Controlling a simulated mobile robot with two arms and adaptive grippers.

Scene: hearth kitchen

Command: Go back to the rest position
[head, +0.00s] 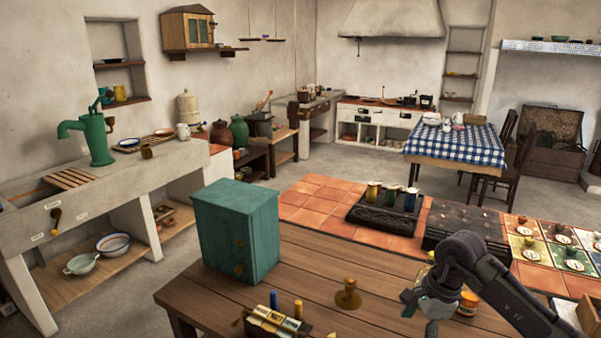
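My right arm reaches in from the lower right over the wooden table (310,290). Its gripper (430,304) hangs low near the table's right part, small and partly hidden by the arm. I cannot tell whether its fingers are open or whether it touches anything. My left gripper is not in view. A teal cabinet (236,232) with small knobs stands shut on the table's left part. A brass-coloured piece with a round base (348,295) stands between the cabinet and my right gripper.
A small box with bottles (275,322) sits at the table's front edge. An orange jar (468,303) stands beside my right arm. Behind is a tiled counter with a black tray of jars (385,212) and coloured tiles (560,245). A stone sink (100,190) is at left.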

